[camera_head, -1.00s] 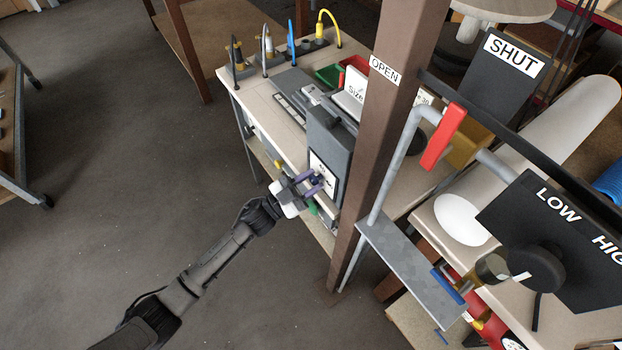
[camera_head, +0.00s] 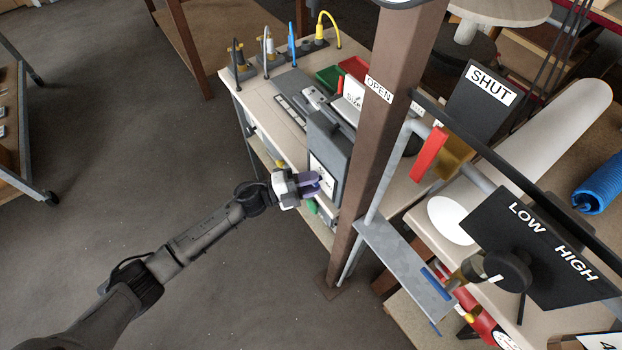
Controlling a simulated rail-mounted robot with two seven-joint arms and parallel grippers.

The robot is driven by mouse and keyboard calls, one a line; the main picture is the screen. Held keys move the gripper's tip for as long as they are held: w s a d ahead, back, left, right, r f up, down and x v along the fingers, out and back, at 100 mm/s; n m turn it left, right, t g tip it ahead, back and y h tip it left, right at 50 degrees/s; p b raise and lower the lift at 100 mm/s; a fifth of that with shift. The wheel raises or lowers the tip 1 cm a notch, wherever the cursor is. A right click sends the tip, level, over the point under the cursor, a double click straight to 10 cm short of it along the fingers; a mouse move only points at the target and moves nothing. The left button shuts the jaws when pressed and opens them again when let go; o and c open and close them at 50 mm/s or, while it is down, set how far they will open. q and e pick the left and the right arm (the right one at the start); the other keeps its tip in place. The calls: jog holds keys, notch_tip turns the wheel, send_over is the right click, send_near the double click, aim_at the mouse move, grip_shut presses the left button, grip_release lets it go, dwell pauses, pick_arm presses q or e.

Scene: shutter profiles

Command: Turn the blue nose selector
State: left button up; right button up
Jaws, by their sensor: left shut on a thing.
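The selector's white dial plate (camera_head: 323,165) is on the front of a grey box (camera_head: 331,139) at the bench's near end, left of the brown post. My left gripper (camera_head: 315,184), with purple fingers, reaches the plate from the left. It is shut on the blue nose selector at the plate's middle. The fingers hide the selector and its pointer, so I cannot tell which mark it faces. My right gripper is not in view.
The brown post (camera_head: 375,140) stands just right of the box. A grey pipe with a red lever (camera_head: 428,154) and the LOW/HIGH panel (camera_head: 550,240) stand further right. The bench top (camera_head: 262,105) holds several tools and bins.

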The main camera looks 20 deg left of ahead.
pick_arm(q)
jog(key=m+g+p, duration=0.1)
jog(key=m, duration=0.2)
jog(key=shift+y, duration=0.4)
jog(key=shift+m+p, duration=0.3)
jog(key=shift+p, duration=0.05)
jog(key=o, duration=0.9)
